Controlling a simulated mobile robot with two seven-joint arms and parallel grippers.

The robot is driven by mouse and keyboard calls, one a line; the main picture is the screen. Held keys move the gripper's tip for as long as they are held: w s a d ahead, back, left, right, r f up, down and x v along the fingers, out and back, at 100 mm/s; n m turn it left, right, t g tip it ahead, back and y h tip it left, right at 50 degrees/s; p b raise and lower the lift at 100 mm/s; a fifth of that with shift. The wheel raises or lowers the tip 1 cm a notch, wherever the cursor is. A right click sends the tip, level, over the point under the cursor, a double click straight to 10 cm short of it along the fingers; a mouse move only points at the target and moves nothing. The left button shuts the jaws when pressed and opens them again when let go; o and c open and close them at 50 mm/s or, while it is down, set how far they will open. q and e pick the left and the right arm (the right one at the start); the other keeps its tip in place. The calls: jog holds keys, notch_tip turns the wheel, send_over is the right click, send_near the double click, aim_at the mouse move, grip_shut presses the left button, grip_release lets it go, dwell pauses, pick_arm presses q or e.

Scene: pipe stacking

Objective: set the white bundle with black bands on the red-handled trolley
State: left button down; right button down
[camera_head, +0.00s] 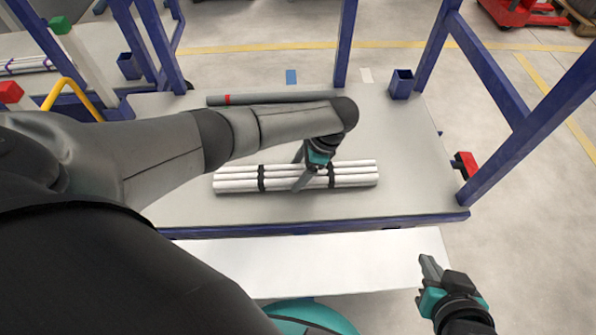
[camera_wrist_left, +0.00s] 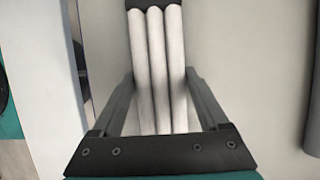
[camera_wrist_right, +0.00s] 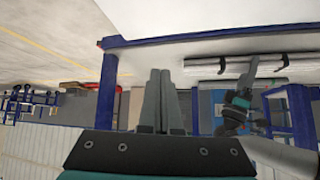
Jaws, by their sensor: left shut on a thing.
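The white bundle with two black bands (camera_head: 235,180) lies lengthwise over the grey deck of the blue-framed trolley (camera_head: 410,190). Red blocks show at the trolley's right post (camera_head: 466,165) and at far left (camera_head: 10,92). My left gripper (camera_head: 312,180) reaches down from above and is shut on the bundle between the bands. In the left wrist view its fingers straddle the white tubes (camera_wrist_left: 158,90), with one band at the top. I cannot tell if the bundle touches the deck. My right gripper (camera_head: 430,268) is shut and empty at lower right, apart from the bundle.
A grey pipe with a red band (camera_head: 270,98) lies behind the bundle. Blue posts (camera_head: 345,45) and a blue socket (camera_head: 401,84) rise at the deck's edges. A white surface (camera_head: 350,260) lies in front. Another station with a green block (camera_head: 59,25) stands at upper left.

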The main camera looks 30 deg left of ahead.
pick_arm(q)
grip_release()
dwell(0.3)
